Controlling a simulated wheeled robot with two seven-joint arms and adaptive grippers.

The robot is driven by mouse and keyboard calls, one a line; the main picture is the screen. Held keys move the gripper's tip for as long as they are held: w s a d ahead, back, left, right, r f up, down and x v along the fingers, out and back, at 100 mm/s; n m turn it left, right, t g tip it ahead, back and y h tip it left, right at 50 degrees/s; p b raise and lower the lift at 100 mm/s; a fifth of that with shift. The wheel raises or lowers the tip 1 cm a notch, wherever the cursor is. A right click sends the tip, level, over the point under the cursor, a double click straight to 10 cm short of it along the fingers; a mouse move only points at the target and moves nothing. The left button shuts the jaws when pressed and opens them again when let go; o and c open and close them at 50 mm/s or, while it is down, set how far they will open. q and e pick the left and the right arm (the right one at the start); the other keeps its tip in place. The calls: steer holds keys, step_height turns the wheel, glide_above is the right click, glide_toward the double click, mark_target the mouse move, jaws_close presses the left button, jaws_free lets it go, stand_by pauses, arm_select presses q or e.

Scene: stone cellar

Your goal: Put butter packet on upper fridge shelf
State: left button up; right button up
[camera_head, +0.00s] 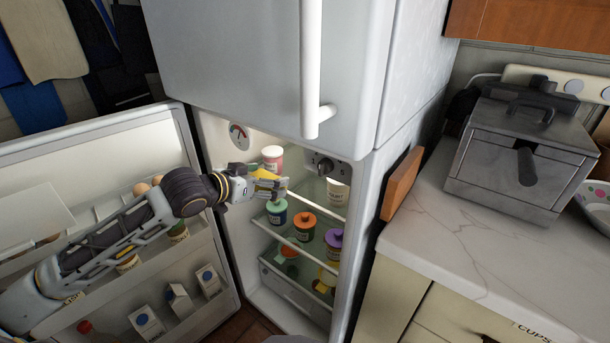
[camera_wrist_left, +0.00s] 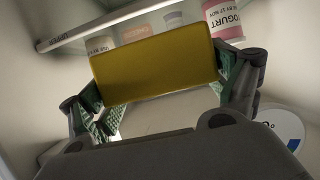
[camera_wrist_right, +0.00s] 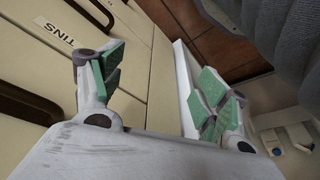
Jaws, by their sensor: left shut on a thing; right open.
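The butter packet is a plain yellow block (camera_wrist_left: 155,68), held between the fingers of my left gripper. In the head view the packet (camera_head: 264,174) shows at the fridge opening, partly hidden by the gripper (camera_head: 272,186). The upper shelf (camera_wrist_left: 118,20) has a front edge with a label that seems to read "UPPER". A pink yogurt pot (camera_head: 272,154) and a white pot (camera_head: 338,191) stand in the upper part of the fridge. I cannot tell whether the packet touches the shelf. My right gripper (camera_wrist_right: 160,85) is open and empty, near cream drawer fronts.
The open fridge door (camera_head: 95,130) with eggs, jars and cartons lies left, beneath my left arm. Lower shelves hold several lidded jars (camera_head: 305,221). The freezer door (camera_head: 250,50) is shut above. A counter (camera_head: 470,230) with a metal fryer (camera_head: 520,150) stands right.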

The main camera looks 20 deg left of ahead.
arm_select(q)
steer(key=shift+w+d, duration=0.2)
steer(key=shift+w, duration=0.35)
steer(key=shift+w+d, duration=0.2)
steer(key=shift+w, duration=0.35)
steer(key=shift+w+d+r+b+x, duration=0.15)
steer(key=shift+r+b+x, duration=0.3)
steer(key=shift+x, duration=1.85)
steer(key=shift+w+r+b+x, duration=0.2)
steer(key=shift+b+x, duration=0.45)
steer(key=shift+x, duration=1.7)
steer(key=shift+w+d+r+b+x, duration=0.1)
steer(key=shift+r+b+x, duration=0.4)
steer(key=shift+x, duration=1.8)
steer(key=shift+s, duration=0.1)
arm_select(e)
steer(key=shift+w+a+f+t+y, duration=0.2)
steer(key=shift+a+f+t+y, duration=0.1)
steer(key=shift+a+f, duration=0.2)
steer(key=shift+w+a+f+t+y, duration=0.2)
steer(key=shift+a+f+t, duration=0.15)
steer(key=shift+f, duration=0.2)
arm_select(q)
steer(key=shift+f, duration=0.15)
